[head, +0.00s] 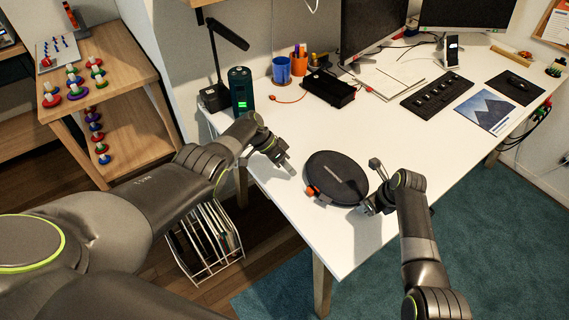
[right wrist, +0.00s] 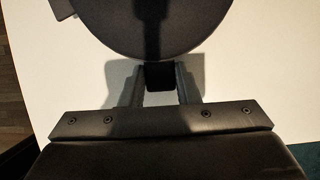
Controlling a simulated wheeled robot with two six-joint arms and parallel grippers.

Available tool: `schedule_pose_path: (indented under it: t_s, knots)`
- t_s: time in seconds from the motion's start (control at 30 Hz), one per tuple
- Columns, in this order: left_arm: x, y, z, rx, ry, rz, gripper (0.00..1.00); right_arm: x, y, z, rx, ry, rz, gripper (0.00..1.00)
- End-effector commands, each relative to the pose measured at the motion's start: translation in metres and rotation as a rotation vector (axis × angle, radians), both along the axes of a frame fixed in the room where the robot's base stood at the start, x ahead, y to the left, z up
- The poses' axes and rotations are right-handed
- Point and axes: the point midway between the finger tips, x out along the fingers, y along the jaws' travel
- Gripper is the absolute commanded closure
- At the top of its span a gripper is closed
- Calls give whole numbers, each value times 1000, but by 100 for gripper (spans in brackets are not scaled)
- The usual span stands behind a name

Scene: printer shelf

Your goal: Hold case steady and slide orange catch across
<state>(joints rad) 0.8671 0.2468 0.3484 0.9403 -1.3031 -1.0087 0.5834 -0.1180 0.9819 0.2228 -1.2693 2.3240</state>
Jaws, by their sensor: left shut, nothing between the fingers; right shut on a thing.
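The round dark grey case (head: 337,176) lies flat on the white desk near its front edge. The orange catch (head: 312,191) sits on the case's left front rim. My left gripper (head: 289,167) is shut and empty, just left of the case and a little behind the catch, apart from both. My right gripper (head: 364,207) is at the case's right front rim. In the right wrist view its fingers (right wrist: 160,84) are shut on a black tab (right wrist: 160,76) at the edge of the case (right wrist: 155,25). The catch's orange part does not show in that view.
The white desk (head: 300,120) is clear around the case. A wire rack (head: 205,243) stands on the floor below the desk's left side.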

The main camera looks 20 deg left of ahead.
Motion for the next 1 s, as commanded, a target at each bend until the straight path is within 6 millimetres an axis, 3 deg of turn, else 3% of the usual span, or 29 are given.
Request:
schedule_pose_path:
  t_s: [0.4, 1.0]
  knots:
    - [-3, -12, -15, 1, 0, -2, 100, 1, 0, 1, 1, -2, 0, 100]
    - [-17, -33, -14, 3, 1, -4, 100, 1, 0, 1, 1, -2, 0, 100]
